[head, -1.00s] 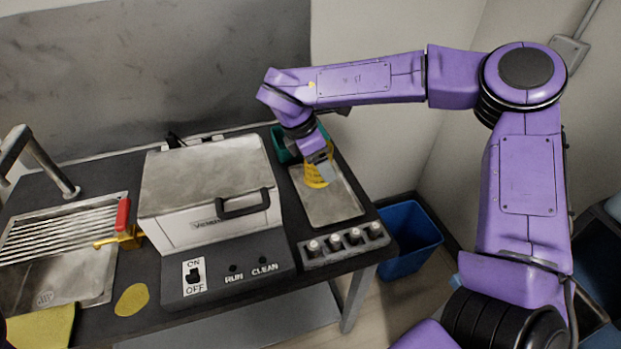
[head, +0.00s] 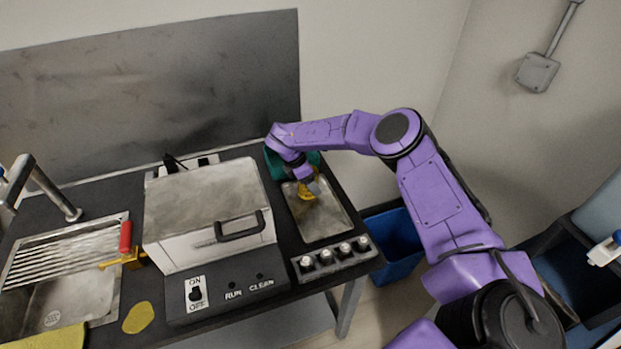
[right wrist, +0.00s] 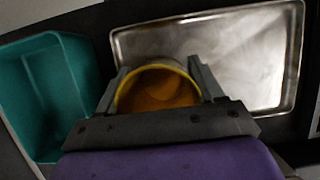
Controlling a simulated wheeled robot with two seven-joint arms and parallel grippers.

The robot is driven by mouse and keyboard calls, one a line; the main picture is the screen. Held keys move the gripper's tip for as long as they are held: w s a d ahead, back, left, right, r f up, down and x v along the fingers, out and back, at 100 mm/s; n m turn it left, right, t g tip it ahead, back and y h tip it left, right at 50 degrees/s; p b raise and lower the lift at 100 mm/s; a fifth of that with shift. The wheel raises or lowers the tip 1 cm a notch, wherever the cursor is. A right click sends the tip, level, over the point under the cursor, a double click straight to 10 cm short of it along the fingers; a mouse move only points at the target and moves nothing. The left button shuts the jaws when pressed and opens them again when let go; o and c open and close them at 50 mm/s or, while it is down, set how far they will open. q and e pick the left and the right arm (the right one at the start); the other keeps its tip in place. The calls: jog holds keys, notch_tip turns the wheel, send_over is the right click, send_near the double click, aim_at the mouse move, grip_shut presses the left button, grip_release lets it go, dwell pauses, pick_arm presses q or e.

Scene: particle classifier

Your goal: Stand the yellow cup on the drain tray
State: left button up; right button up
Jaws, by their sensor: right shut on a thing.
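The yellow cup (head: 306,192) is at the back part of the flat metal tray (head: 329,222), right of the machine. My right gripper (head: 311,187) is shut on it. In the right wrist view, the fingers of my right gripper (right wrist: 158,68) lie on either side of the cup (right wrist: 158,90), whose open mouth faces the camera. The tray (right wrist: 245,50) lies behind and beside it there. I cannot tell whether the cup's base touches the tray. A ribbed metal draining surface (head: 70,245) is at the sink on the left. My left gripper is out of view.
A teal bin (right wrist: 45,90) stands beside the cup, at the back of the table in the head view. The boxy machine (head: 205,205) is left of the tray, and a row of knobs (head: 335,258) is in front. A blue bin (head: 393,245) stands below on the right.

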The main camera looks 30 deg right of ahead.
jog(key=shift+f, duration=0.1)
jog(key=o, duration=1.2)
jog(key=shift+c, duration=0.2)
jog(key=shift+r, duration=0.3)
jog(key=shift+w+a+r, duration=0.1)
jog(key=shift+a+r, duration=0.1)
jog(key=shift+r, duration=0.1)
jog(key=s+b+v, duration=0.1)
jog(key=b+v, duration=0.2)
jog(key=v, duration=0.8)
jog(key=shift+w, duration=0.35)
jog(key=shift+r, duration=0.1)
